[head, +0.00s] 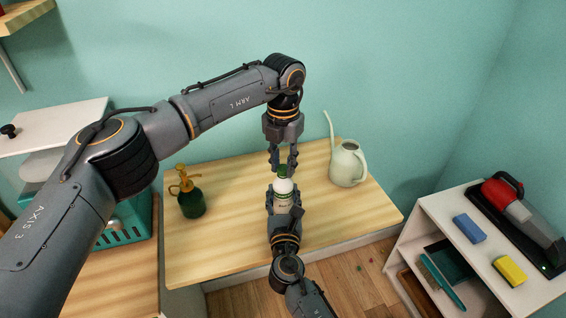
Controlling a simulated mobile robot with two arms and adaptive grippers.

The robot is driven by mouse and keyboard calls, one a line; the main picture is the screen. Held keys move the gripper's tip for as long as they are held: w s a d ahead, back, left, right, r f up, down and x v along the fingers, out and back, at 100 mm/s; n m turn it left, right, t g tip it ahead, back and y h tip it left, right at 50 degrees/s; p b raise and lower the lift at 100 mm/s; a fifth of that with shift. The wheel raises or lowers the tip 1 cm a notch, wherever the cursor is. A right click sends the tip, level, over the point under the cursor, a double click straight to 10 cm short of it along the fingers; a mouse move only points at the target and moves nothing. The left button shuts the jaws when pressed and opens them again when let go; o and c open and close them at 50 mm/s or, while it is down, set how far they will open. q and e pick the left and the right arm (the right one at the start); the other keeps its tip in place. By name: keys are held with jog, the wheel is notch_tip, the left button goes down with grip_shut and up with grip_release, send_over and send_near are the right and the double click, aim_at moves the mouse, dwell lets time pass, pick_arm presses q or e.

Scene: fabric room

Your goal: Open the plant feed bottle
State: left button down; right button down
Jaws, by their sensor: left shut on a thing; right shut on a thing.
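The plant feed bottle (283,196) stands upright near the middle of the wooden table. It has a white body with a label and a green cap (282,171). My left gripper (282,168) comes down from above and is shut on the green cap. My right gripper (283,201) comes from the front and is shut around the white bottle body. The lower part of the bottle is hidden behind my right gripper. The cap sits at the top of the bottle; I cannot tell whether it is loosened.
A green spray bottle with a yellow top (188,193) stands left on the table (230,245). A pale watering can (347,164) stands right of the bottle. A white shelf (450,215) at the right holds a blue sponge (469,228), a yellow sponge (510,270) and a red handheld vacuum (520,215).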

pick_arm(q)
jog(key=n, duration=1.1)
jog(key=shift+n, duration=0.4)
jog(key=n, duration=0.5)
jog(key=shift+n, duration=0.4)
jog(key=n, duration=0.5)
jog(key=shift+r, duration=0.3)
jog(key=shift+r, duration=0.85)
